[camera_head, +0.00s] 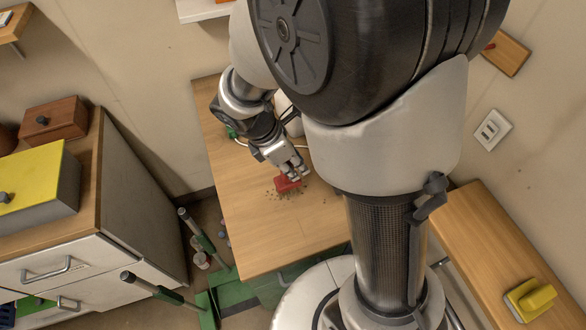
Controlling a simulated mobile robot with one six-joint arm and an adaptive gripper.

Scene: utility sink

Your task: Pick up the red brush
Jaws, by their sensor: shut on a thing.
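The red brush (287,184) is on the wooden table (262,240), among a patch of dark crumbs. My gripper (293,171) reaches down from above and is shut on the brush. The fingers cover the brush's upper part, so their exact grip is partly hidden. I cannot tell whether the brush touches the table or is slightly raised.
A cabinet at the left carries a yellow-lidded box (38,182) and a brown wooden box (55,121). A yellow object (530,298) sits on a wooden bench (510,245) at the right. Green-handled tools (200,234) stand left of the table. The table's front is clear.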

